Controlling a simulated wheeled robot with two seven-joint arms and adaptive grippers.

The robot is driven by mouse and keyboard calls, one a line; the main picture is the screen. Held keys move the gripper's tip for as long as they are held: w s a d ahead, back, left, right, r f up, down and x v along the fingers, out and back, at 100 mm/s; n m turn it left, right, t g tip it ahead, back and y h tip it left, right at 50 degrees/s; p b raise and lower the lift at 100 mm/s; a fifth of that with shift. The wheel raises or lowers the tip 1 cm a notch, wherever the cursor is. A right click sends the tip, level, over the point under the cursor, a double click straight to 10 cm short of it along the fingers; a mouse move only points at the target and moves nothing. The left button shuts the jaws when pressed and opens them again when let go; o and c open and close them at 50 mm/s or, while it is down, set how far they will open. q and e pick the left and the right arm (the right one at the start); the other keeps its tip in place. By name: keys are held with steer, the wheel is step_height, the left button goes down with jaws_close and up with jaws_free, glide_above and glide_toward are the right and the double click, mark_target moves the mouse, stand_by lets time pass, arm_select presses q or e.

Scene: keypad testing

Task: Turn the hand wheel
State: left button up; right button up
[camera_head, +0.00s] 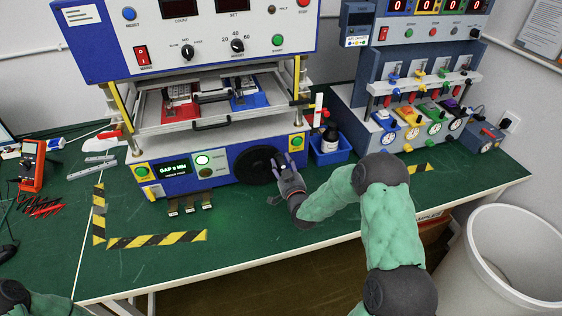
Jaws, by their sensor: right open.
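The hand wheel (256,165) is a black disc on the lower front of the blue and grey test machine (217,160). A small lit display (174,169) left of it reads "GAP 8 MM", with a smaller line below. My right gripper (281,164) is open at the wheel's right side, its fingers near the rim. I cannot tell whether they touch it. The gripper hides part of the wheel's right edge. My left gripper is out of view; only part of my left arm shows at the bottom left corner.
Yellow-black tape (157,239) marks the green bench (250,230) in front. A blue bin (329,151) with bottles stands right of the wheel. A second machine with gauges (410,116) is farther right. An orange multimeter (32,165) stands at left. A white barrel (515,260) is at lower right.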

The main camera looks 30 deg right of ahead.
steer(key=v, duration=1)
steer(key=shift+a, duration=0.1)
